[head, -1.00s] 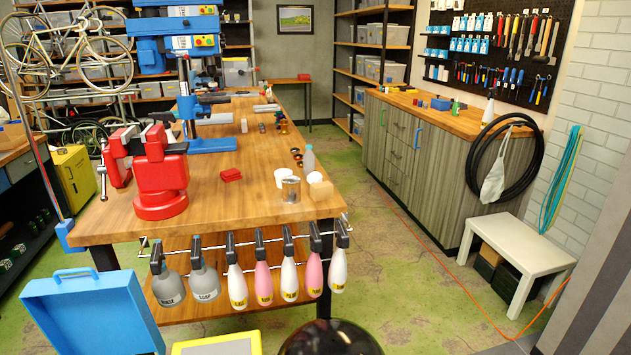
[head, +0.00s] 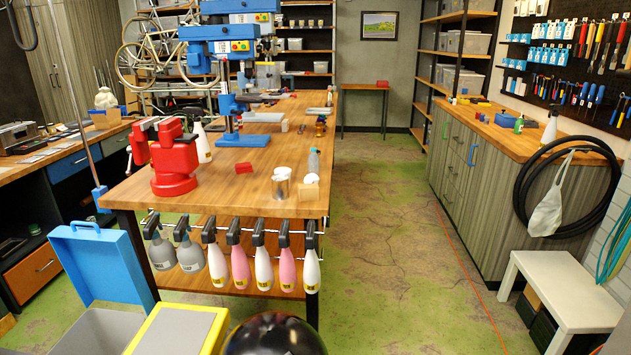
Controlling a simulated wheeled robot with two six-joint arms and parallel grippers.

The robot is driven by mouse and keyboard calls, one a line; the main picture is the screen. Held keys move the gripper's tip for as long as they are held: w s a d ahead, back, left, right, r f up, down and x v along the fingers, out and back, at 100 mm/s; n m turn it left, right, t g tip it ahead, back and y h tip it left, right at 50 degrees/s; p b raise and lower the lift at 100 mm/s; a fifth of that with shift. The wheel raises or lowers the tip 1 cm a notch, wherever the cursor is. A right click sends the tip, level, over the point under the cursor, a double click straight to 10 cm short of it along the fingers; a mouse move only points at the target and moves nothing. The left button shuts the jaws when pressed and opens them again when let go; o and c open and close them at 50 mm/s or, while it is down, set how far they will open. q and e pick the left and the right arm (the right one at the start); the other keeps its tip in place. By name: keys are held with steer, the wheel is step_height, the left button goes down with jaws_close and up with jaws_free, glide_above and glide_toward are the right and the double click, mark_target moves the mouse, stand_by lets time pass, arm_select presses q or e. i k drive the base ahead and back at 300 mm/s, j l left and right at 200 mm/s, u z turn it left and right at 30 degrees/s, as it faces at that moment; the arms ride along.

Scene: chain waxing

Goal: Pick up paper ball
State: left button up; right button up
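No paper ball can be told for certain in the head view. A small white rounded thing (head: 312,178) sits on the workbench (head: 236,183) near its right front corner, just behind a small tan block (head: 308,193). It is partly hidden and too small to tell whether it is crumpled paper. A larger white lumpy thing (head: 106,98) stands on the left bench. Neither of my grippers is in view.
A metal tin (head: 280,189), clear bottle (head: 314,163) and red vise (head: 173,165) are on the workbench; spray bottles (head: 263,262) hang in front. A blue lidded box (head: 100,262), yellow-rimmed box (head: 178,330) and dark glossy dome (head: 275,336) are low in front. The right aisle is clear.

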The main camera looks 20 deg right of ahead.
mark_target(310, 179)
steer(key=i+l+u, duration=0.2)
steer(key=l+u, duration=0.15)
steer(key=l, duration=0.5)
steer(key=i+l+u, duration=0.15)
steer(key=l+u, duration=0.15)
steer(key=l, duration=0.55)
steer(key=l+u, duration=0.35)
steer(key=l, duration=0.55)
